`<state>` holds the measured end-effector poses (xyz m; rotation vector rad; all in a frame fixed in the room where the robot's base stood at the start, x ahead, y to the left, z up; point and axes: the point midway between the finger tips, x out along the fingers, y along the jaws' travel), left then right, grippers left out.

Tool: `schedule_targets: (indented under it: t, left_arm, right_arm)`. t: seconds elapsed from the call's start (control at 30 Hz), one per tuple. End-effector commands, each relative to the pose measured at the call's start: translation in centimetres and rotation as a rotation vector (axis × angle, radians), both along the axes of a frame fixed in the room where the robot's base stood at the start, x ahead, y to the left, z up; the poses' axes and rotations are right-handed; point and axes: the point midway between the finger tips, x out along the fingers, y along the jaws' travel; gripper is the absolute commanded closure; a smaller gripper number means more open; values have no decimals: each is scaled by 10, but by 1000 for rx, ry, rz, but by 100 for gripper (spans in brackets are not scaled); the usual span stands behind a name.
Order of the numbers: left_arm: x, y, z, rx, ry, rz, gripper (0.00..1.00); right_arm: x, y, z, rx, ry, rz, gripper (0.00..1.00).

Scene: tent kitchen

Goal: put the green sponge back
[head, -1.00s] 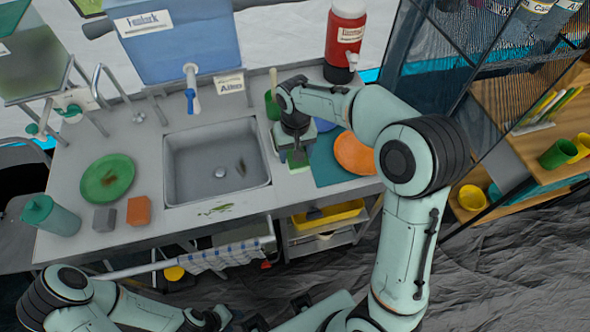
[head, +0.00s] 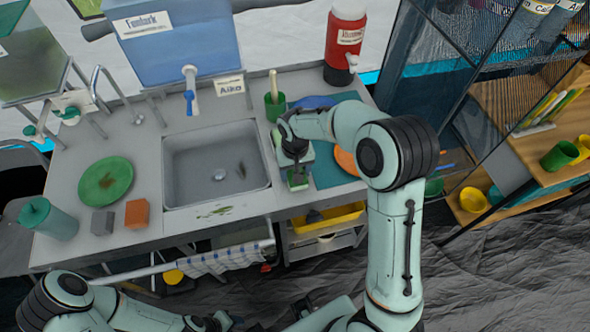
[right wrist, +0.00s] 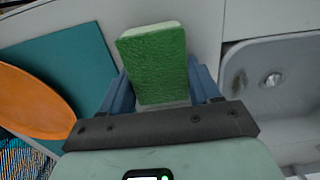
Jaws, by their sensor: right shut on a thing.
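The green sponge (right wrist: 155,62) stands upright between the fingers of my right gripper (right wrist: 160,95) in the right wrist view. That gripper is shut on it. In the head view the sponge (head: 297,180) shows below my right gripper (head: 297,170), by the counter's front edge, right of the sink. I cannot tell whether the sponge touches the counter. My left arm shows at the bottom left, but its gripper is not in clear view.
The sink (head: 215,172) is left of my right gripper. A teal mat (head: 330,170) with an orange plate (head: 345,160) lies to its right. A green cup (head: 275,108) stands behind. An orange block (head: 137,213), grey block (head: 103,222) and green plate (head: 106,180) are left of the sink.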

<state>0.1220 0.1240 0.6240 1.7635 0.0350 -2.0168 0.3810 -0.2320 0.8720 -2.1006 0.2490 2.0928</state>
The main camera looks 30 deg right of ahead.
Motion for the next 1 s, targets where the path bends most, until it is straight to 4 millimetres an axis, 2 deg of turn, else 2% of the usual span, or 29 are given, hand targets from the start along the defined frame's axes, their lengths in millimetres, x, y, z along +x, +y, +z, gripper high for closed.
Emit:
schedule_targets:
  t: [0.03, 0.07, 0.1, 0.37, 0.5, 1.0]
  left_arm:
    - [-2, 0, -2, 0, 2, 0, 57]
    - [-1, 0, -2, 1, 2, 0, 57]
    - [-1, 0, -2, 0, 1, 0, 57]
    - [-1, 0, -1, 0, 1, 0, 57]
    - [1, 0, 2, 0, -1, 0, 57]
    - [9, 0, 13, 0, -10, 0, 57]
  right_arm:
    - [-1, 0, -4, 0, 1, 0, 71]
    - [0, 0, -3, 0, 1, 0, 32]
    - [0, 0, -3, 0, 1, 0, 28]
    - [-1, 0, -2, -1, 2, 0, 28]
    - [0, 0, 8, 0, -1, 0, 28]
    - [1, 0, 106, 1, -4, 0, 28]
